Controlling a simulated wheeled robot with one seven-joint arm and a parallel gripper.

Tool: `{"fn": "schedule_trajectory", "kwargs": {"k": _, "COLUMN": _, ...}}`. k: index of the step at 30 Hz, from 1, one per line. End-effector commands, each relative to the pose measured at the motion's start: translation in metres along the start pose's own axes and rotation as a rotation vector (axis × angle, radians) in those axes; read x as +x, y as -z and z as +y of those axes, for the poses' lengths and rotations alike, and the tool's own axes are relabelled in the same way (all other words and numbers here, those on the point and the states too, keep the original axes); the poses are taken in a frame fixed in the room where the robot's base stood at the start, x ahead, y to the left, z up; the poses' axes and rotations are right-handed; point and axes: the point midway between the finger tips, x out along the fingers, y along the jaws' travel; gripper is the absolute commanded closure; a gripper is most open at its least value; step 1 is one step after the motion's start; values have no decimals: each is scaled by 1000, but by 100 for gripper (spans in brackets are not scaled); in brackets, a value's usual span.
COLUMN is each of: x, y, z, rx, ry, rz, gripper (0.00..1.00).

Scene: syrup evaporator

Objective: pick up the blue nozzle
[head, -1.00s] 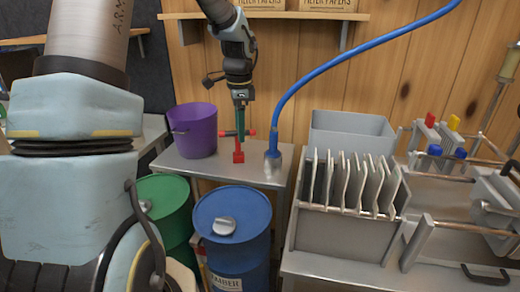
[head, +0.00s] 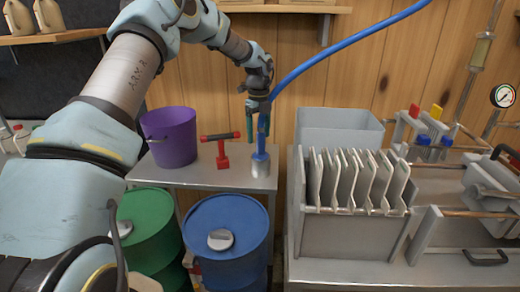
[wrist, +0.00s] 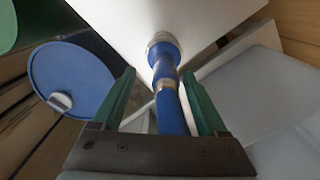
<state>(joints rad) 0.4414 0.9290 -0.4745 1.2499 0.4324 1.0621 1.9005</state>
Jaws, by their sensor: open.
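The blue nozzle (head: 260,152) stands upright at the right end of the small grey metal side table (head: 195,176), its lower end in a silver metal cup or collar (head: 260,167). A blue hose (head: 330,63) leads up from it to the right. My gripper (head: 259,121) is above the table at the nozzle's upper part. In the wrist view the green fingers of my gripper (wrist: 159,75) are apart, one on each side of the blue nozzle (wrist: 171,88). I cannot tell whether either finger touches it.
A red T-handled tool (head: 222,152) stands left of the nozzle, beside a purple bucket (head: 170,138). A blue drum (head: 227,232) and a green drum (head: 147,228) stand in front. A grey plate rack (head: 345,235) and a grey bin (head: 338,131) are to the right.

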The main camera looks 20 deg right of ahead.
Motion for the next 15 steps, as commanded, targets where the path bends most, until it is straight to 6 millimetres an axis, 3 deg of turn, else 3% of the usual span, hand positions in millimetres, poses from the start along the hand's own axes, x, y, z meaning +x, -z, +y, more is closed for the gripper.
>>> {"fn": "schedule_trajectory", "kwargs": {"k": 15, "x": 53, "y": 2, "z": -6, "rx": -1, "ry": -1, "rz": 0, "gripper": 24}}
